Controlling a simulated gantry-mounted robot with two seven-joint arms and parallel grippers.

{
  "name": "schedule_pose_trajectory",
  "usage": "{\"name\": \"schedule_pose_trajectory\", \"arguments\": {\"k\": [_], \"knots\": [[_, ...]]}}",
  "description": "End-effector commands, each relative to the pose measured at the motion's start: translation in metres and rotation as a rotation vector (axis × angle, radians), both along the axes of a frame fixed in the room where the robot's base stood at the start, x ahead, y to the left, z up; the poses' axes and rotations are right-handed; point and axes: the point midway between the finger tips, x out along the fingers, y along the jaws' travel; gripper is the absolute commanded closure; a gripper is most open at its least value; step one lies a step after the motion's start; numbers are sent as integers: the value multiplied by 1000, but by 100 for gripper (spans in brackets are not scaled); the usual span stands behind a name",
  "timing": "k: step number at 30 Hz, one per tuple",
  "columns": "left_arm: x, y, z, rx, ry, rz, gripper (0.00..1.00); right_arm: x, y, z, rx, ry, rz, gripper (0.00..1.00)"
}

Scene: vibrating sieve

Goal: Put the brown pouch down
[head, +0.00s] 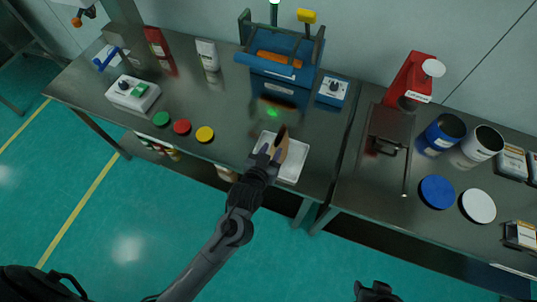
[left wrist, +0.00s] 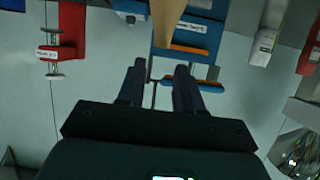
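The brown pouch (head: 282,143) is at my left gripper (head: 270,153), over the white tray (head: 293,167) near the table's front edge. I cannot tell if the pouch touches the tray, as the gripper and arm cover part of both. A dark part at the bottom edge of the head view looks like my right gripper (head: 376,291), clear of the table; its fingers are not readable.
A blue sieve machine (head: 281,70) stands behind the tray, with a blue control box (head: 332,90) beside it. Green, red and yellow discs (head: 205,134) lie to the left. A red stand (head: 408,83), a blue cup (head: 440,134) and a white cup (head: 481,145) are at right.

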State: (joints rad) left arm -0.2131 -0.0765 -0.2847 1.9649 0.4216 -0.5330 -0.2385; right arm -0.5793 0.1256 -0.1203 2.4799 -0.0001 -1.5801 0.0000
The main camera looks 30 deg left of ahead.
Motion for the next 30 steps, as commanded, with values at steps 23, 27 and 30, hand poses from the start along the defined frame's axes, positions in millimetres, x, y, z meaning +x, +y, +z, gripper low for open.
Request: {"name": "schedule_pose_trajectory", "arguments": {"k": [23,27,30], "knots": [[-167,27,-30,-11,616,-186,65,0,2,1,8,1,-6,57],[-211,41,-29,30,778,-197,60,0,2,1,9,1,-5,57],[-229,48,-27,52,843,-196,50,0,2,1,8,1,-6,57]]}}
